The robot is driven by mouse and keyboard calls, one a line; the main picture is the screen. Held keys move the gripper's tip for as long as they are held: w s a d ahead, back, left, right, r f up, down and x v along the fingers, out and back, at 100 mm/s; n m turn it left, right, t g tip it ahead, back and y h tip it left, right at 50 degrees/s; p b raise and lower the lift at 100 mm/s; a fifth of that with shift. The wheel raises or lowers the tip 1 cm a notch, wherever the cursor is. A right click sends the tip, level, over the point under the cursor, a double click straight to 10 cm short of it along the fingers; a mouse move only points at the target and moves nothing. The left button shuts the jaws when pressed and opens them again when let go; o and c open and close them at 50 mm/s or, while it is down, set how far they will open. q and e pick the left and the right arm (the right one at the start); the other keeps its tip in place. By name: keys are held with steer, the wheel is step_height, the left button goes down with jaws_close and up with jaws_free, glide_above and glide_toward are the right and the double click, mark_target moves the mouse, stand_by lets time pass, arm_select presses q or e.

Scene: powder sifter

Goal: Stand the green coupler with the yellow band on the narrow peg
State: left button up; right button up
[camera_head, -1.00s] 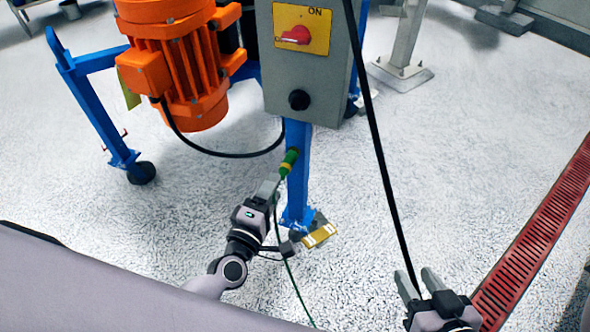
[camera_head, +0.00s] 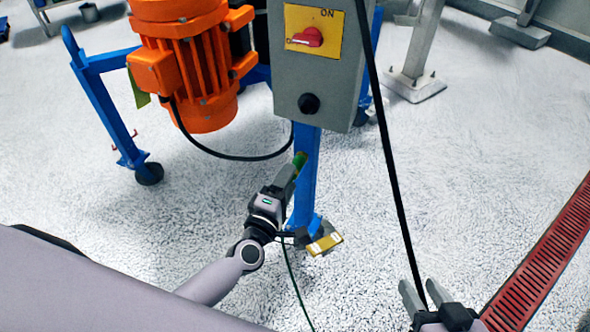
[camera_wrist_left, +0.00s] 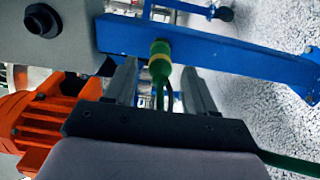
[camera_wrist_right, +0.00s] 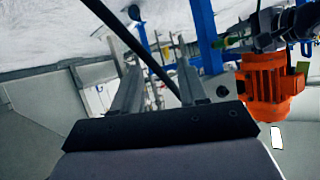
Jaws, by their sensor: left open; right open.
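The green coupler (camera_head: 299,158) is at the blue post (camera_head: 304,185) below the grey switch box, partly hidden by my left gripper in the head view. In the left wrist view the coupler (camera_wrist_left: 160,66) shows its yellow band, with its cable hanging from the near end. My left gripper (camera_wrist_left: 160,82) is open, with one finger on each side of the coupler and cable; I cannot tell whether it touches. My right gripper (camera_head: 425,292) is open and holds nothing, far to the right near the floor grating. I cannot make out the narrow peg.
The grey switch box (camera_head: 318,70) with a red knob hangs above the coupler. An orange motor (camera_head: 190,65) is at the left. A yellow piece (camera_head: 325,243) sits at the post's foot.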

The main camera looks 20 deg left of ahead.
arm_select(q)
steer(key=w, duration=0.2)
steer(key=w+b, duration=0.1)
steer(key=w, duration=0.1)
steer(key=shift+d, duration=0.25)
steer(key=shift+w, duration=0.4)
arm_select(e)
steer(key=shift+w+a+f, duration=0.15)
steer(key=shift+a, duration=0.45)
steer(key=shift+w, duration=0.1)
steer(key=shift+d, duration=0.1)
arm_select(q)
steer(key=shift+c, duration=0.6)
jaws_close()
steer(key=shift+s, duration=0.1)
steer(key=shift+s+a+p, duration=0.15)
steer(key=shift+s+p, duration=0.3)
steer(key=shift+s, duration=1)
steer(key=shift+s+a+p, duration=0.15)
steer(key=shift+s+p, duration=0.3)
steer(key=shift+s, duration=0.95)
arm_select(e)
steer(key=shift+r, duration=0.9)
